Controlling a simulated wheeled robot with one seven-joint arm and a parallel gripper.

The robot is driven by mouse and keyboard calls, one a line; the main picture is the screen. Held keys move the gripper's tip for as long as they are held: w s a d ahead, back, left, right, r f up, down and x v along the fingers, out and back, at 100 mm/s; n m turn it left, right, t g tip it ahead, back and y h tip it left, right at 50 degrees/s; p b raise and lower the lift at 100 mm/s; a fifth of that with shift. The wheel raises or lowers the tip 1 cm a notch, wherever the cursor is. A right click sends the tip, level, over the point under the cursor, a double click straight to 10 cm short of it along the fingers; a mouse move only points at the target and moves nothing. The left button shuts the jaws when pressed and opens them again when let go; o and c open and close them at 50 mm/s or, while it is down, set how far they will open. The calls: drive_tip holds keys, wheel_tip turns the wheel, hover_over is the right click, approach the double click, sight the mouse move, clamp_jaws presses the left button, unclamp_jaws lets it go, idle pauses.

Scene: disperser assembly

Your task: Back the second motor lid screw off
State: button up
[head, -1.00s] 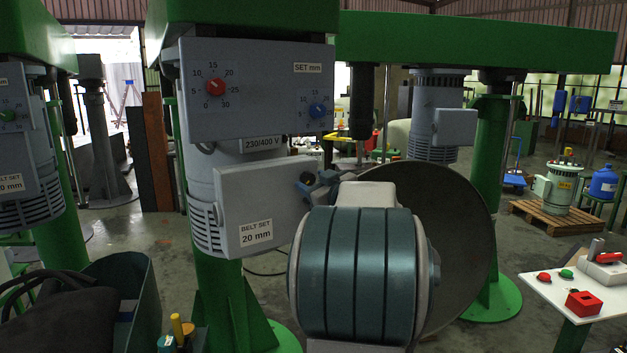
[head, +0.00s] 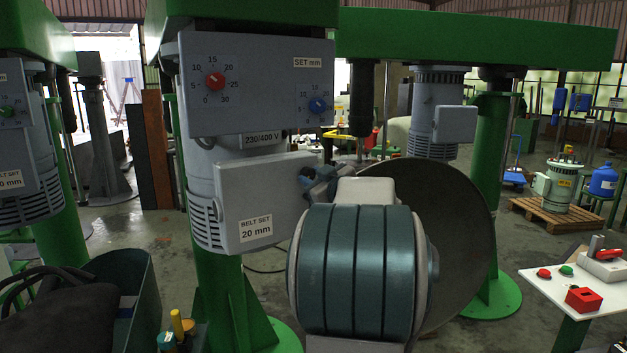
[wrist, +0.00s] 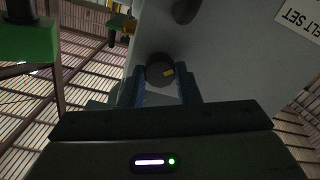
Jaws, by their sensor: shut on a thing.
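The motor lid (head: 250,195) is a grey box cover labelled BELT SET 20 mm, on the motor under the green column head. In the wrist view the lid (wrist: 225,60) fills the upper right. A second dark round part (wrist: 186,10) shows at the top edge of that view. In the head view my gripper (head: 318,184) is at the lid's right edge, and the screw is hidden there.
A control panel (head: 258,85) with red and blue dials sits just above the lid. My arm covers the centre foreground. A large dark disc (head: 455,240) stands behind it. A white table (head: 590,285) with buttons is at the right, and a green bin (head: 135,300) lower left.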

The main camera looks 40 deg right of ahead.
drive_tip(key=n+b, duration=0.3)
drive_tip(key=n, duration=0.2)
drive_tip(key=shift+f, duration=0.15)
drive_tip(key=n+b, duration=0.3)
drive_tip(key=n, duration=0.2)
drive_tip(key=shift+n, duration=0.3)
drive_tip(key=n+b, duration=0.3)
drive_tip(key=n, duration=0.2)
drive_tip(key=shift+n+b, duration=1.45)
drive_tip(key=shift+n, duration=0.95)
drive_tip(key=o, duration=1)
drive_tip(key=shift+c, duration=0.2)
